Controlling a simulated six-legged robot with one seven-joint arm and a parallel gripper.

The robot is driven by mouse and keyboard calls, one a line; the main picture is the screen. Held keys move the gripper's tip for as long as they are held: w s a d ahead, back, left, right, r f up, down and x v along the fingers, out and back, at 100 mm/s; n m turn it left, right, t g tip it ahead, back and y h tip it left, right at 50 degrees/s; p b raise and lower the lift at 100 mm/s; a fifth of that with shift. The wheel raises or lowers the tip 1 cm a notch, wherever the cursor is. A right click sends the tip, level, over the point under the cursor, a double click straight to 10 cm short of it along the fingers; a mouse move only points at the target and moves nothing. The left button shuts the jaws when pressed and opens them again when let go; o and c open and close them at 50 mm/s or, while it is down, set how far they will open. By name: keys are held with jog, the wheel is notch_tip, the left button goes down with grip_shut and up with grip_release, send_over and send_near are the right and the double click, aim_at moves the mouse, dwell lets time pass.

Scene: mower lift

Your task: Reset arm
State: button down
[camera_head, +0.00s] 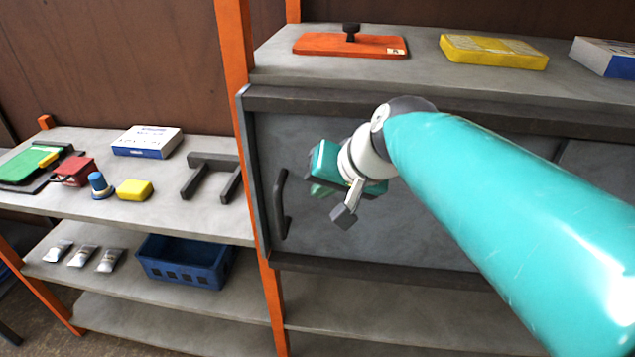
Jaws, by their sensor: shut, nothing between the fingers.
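My arm reaches in from the lower right, its teal link crossing the right half of the view. My gripper (325,183) is at its end, in front of the grey cabinet door (420,225). It points left, a little to the right of the door's dark handle (280,203), and looks apart from it. The gripper is shut and empty. Its fingertips are small in the view and partly hidden by the gripper body.
The left shelf (215,222) holds a blue-white box (147,141), a yellow block (134,189) and a dark bracket (211,175). A blue crate (186,262) and several tubes (83,255) lie below. An orange post (238,90) stands left of the door. An orange plate (350,46) lies above.

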jog(key=v, duration=0.8)
jog(key=s+d+f+h, duration=0.2)
jog(key=s+d+f, duration=0.1)
jog(key=f, duration=0.4)
jog(key=s+d+f+n+h, duration=0.1)
jog(key=s+d+f+h, duration=0.2)
jog(key=s+f, duration=0.3)
jog(key=shift+d+f+g, duration=0.4)
jog(key=shift+d+f, duration=0.4)
